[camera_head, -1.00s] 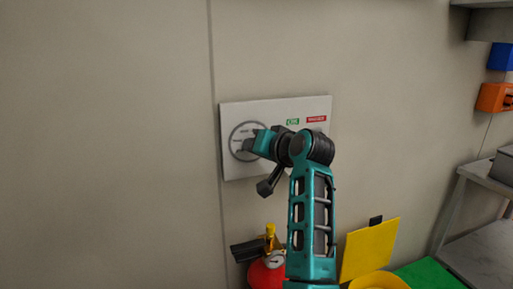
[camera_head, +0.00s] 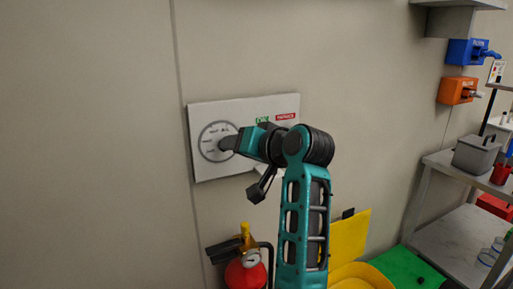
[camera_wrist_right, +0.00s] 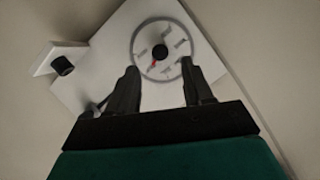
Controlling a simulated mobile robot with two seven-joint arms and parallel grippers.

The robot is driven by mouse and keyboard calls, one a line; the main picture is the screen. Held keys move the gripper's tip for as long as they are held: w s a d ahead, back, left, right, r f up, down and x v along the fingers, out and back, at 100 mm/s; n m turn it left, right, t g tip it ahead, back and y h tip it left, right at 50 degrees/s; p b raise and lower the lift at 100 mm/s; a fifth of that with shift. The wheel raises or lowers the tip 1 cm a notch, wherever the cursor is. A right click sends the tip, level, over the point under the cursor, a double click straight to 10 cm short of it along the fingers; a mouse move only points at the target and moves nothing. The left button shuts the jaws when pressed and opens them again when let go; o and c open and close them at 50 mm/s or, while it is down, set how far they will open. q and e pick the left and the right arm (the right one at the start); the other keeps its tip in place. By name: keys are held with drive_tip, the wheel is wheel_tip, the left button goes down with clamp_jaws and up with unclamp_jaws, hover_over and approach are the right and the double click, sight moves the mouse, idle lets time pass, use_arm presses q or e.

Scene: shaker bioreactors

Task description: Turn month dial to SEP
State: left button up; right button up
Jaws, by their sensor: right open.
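The month dial (camera_head: 213,132) is a round face with small labels on a white wall panel (camera_head: 196,170). In the right wrist view the dial (camera_wrist_right: 148,68) shows a black centre knob (camera_wrist_right: 160,52) with a red pointer mark toward the lower left of the picture; the label words are too blurred to read. My right gripper (camera_wrist_right: 160,80) is open, its two fingers apart below the knob on either side, with nothing between them. In the head view the right gripper (camera_head: 229,143) covers part of the dial's right side. My left gripper is not in view.
Green and red labels, the red one (camera_head: 285,116), sit on the panel's upper right. A red fire extinguisher (camera_head: 246,272) stands below. A yellow sign (camera_head: 349,240) and a steel shelf (camera_head: 425,205) are to the right. The wall at left is bare.

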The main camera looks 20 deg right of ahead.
drive_tip(key=v, duration=0.6)
drive_tip(key=shift+s, duration=0.2)
drive_tip(key=shift+r, duration=0.1)
